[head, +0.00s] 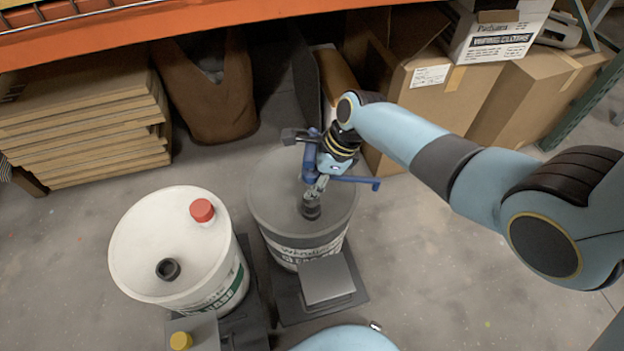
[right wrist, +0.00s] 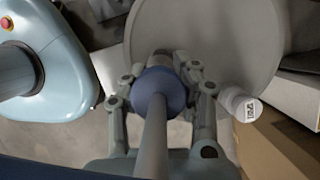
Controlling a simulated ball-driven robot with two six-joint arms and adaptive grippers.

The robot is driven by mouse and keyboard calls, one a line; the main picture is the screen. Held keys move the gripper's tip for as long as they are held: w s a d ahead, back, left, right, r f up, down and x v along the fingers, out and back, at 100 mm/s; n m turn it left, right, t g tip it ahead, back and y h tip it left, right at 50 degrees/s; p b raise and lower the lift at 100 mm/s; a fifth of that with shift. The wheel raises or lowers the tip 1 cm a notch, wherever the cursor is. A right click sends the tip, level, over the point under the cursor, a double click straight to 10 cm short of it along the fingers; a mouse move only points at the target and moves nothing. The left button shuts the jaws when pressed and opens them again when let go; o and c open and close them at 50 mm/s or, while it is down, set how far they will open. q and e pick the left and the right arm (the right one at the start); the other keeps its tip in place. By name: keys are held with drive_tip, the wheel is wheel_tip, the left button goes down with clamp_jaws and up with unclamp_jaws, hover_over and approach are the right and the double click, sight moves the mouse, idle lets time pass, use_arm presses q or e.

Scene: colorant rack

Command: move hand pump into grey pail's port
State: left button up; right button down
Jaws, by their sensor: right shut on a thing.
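The grey pail (head: 265,205) stands in the middle of the head view, with a grey lid that also shows in the right wrist view (right wrist: 205,40). My right gripper (head: 313,190) is over the right part of this lid, pointing down. It is shut on the blue hand pump (head: 359,181), whose round blue body (right wrist: 158,90) sits between the fingers in the right wrist view. A dark round piece (head: 311,209) is right below the fingers at the lid. The port and the pump's lower end are hidden, so I cannot tell whether the pump is in it. My left gripper is not in view.
A white pail (head: 150,240) with a red cap (head: 202,210) and a dark open ring (head: 168,269) stands to the left. A grey box (head: 327,281) is in front of the grey pail. Cardboard boxes (head: 430,105) and stacked boards (head: 85,130) stand behind.

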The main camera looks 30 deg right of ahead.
drive_tip(key=shift+f, duration=0.3)
drive_tip(key=c, duration=0.9)
unclamp_jaws()
drive_tip(key=shift+r, duration=0.1)
